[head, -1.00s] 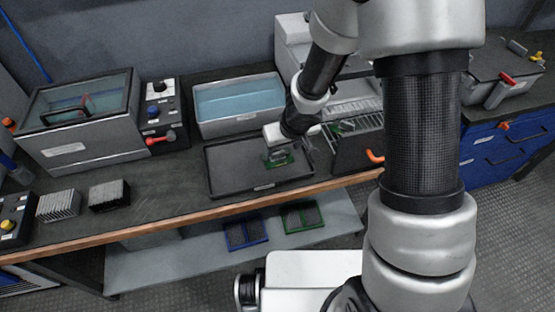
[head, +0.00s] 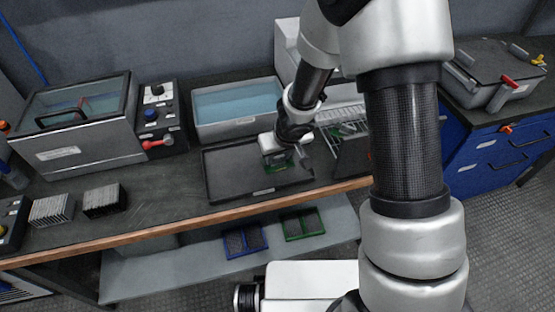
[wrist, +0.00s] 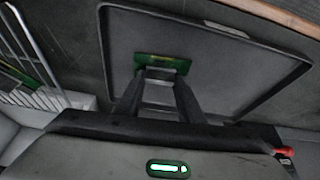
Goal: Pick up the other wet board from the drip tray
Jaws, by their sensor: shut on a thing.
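My gripper (wrist: 160,74) is shut on a small green board (wrist: 152,60), holding it by its near edge. The board is over the dark drip tray (wrist: 120,60), near one of its sides. I cannot tell whether it touches the tray floor. In the head view my gripper (head: 278,158) points down over the right part of the drip tray (head: 222,178), and a green patch of the board (head: 280,165) shows under it. The rest of the tray floor that I can see is bare.
A wire rack (head: 343,130) stands right of the tray, with green boards in it in the wrist view (wrist: 18,75). A basin of blue liquid (head: 235,103) is behind the tray. A lidded glass-topped unit (head: 85,140) and two finned blocks (head: 52,209) are left.

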